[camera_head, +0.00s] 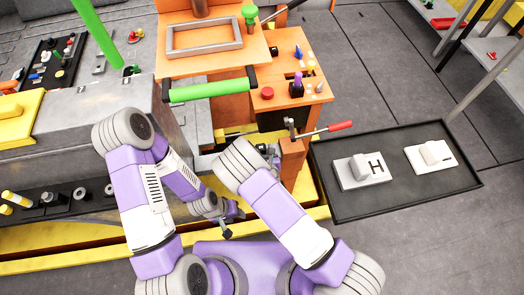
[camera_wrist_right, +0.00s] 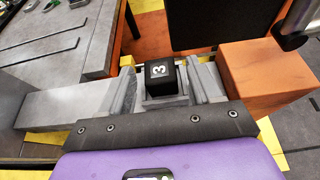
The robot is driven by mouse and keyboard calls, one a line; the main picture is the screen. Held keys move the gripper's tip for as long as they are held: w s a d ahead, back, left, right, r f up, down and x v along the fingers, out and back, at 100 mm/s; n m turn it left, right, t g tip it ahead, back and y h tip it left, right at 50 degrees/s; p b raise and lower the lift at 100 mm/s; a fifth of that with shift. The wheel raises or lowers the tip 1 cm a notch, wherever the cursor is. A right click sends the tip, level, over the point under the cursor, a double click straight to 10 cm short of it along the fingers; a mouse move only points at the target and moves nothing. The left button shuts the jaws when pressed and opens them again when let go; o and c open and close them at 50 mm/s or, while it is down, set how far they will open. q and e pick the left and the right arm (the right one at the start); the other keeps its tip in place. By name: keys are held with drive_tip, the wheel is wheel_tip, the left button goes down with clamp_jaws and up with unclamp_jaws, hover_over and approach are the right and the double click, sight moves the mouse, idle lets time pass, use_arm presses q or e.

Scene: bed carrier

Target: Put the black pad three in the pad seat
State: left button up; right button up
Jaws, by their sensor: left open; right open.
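The black pad three (camera_wrist_right: 160,75), a small black block with a white 3 on it, shows in the right wrist view. It sits on a grey block (camera_wrist_right: 165,101) that looks like a seat; I cannot tell whether it is fully down. My right gripper (camera_wrist_right: 168,73) is open, with one grey finger on each side of the pad and a gap to each. In the head view my right gripper (camera_head: 268,152) is mostly hidden behind my own arm, and the pad is not visible. My left gripper (camera_head: 228,217) is open and empty, low in front of the machine.
An orange block (camera_wrist_right: 268,78) stands close right of my right gripper. A lever with a red handle (camera_head: 335,127) sticks out nearby. A green bar (camera_head: 210,90) crosses the orange machine.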

drive_tip(key=p+v, duration=0.3)
drive_tip(key=v, duration=0.9)
drive_tip(key=shift+s, duration=0.1)
